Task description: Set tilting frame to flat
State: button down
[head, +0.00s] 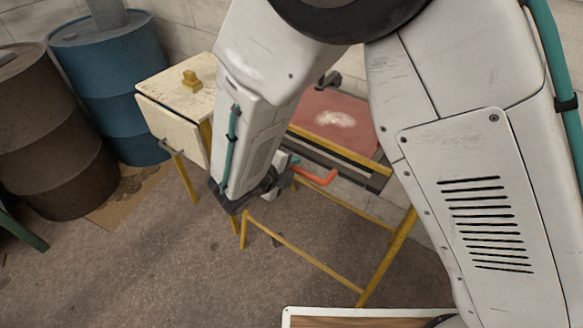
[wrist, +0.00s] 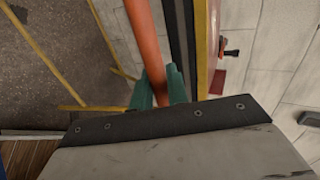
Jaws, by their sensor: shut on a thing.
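The tilting frame (head: 352,108) is a dull red panel with a pale patch, dark edges and a yellow rail, partly hidden behind my arm in the head view. Its exact tilt is hard to tell. An orange handle (head: 318,178) sticks out at its near side. In the wrist view the orange handle (wrist: 144,38) runs as a bar down between the teal fingers of my gripper (wrist: 158,90), which is shut on it. In the head view my arm hides most of the gripper.
Yellow legs and rails (head: 305,258) stand below the frame. A cream box-like cabinet (head: 172,125) with a yellow knob is to the left, with a blue drum (head: 115,85) and a brown drum (head: 45,130) beyond. Open floor (head: 150,260) lies at front left.

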jog(key=c, duration=1.4)
grip_release()
jog(key=shift+w+r, duration=0.1)
jog(key=shift+r, duration=0.15)
jog(key=v, duration=0.7)
jog(key=shift+s+a+r, duration=0.15)
jog(key=shift+s+a, duration=0.05)
jog(key=shift+s, duration=0.1)
